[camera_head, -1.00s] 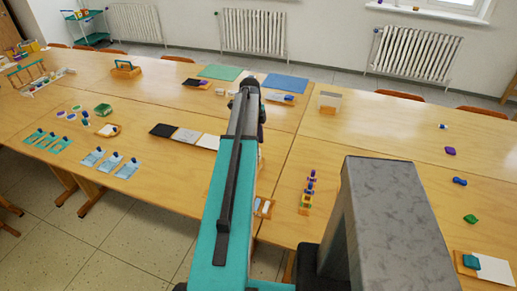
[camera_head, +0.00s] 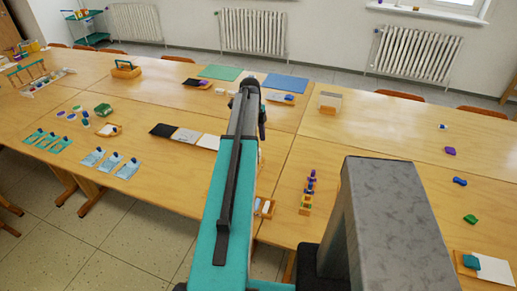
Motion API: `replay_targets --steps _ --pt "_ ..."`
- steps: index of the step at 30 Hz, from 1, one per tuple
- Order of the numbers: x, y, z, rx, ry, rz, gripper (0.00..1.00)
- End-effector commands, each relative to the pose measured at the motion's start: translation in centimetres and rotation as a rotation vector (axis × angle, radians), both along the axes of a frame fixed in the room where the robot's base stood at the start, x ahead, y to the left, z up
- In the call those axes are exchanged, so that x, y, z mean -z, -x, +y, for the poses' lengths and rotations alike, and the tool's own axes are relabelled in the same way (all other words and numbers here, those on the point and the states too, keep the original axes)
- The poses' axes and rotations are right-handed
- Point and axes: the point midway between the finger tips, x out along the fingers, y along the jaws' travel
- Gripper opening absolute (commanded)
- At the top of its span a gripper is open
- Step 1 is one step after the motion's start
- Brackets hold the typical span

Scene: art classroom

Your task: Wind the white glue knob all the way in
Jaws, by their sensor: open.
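My teal and black arm reaches from the bottom middle over the tables, and its dark far end hangs over the middle of the table. My gripper's fingers are hidden behind the arm, so I cannot see them or what they touch. I cannot pick out the white glue knob for certain. A small wooden tray (camera_head: 268,209) with pale pieces shows partly at the arm's right edge, and the arm covers the rest. A small white and blue item (camera_head: 442,126) lies on the right table, too small to identify.
A stack of coloured pieces (camera_head: 308,190) stands right of the arm. Purple (camera_head: 450,151), blue (camera_head: 459,181) and green (camera_head: 470,219) items lie along the right table. A white sheet (camera_head: 495,268) is at the lower right. A black panel (camera_head: 164,130) lies left of the arm.

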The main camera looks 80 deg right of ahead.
Motion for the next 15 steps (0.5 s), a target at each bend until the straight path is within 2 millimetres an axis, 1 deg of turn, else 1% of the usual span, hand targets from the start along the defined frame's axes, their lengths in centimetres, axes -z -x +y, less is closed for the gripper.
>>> replay_targets --steps 15 --pt "-0.02 0.04 -0.05 0.337 -0.001 0.001 0.7"
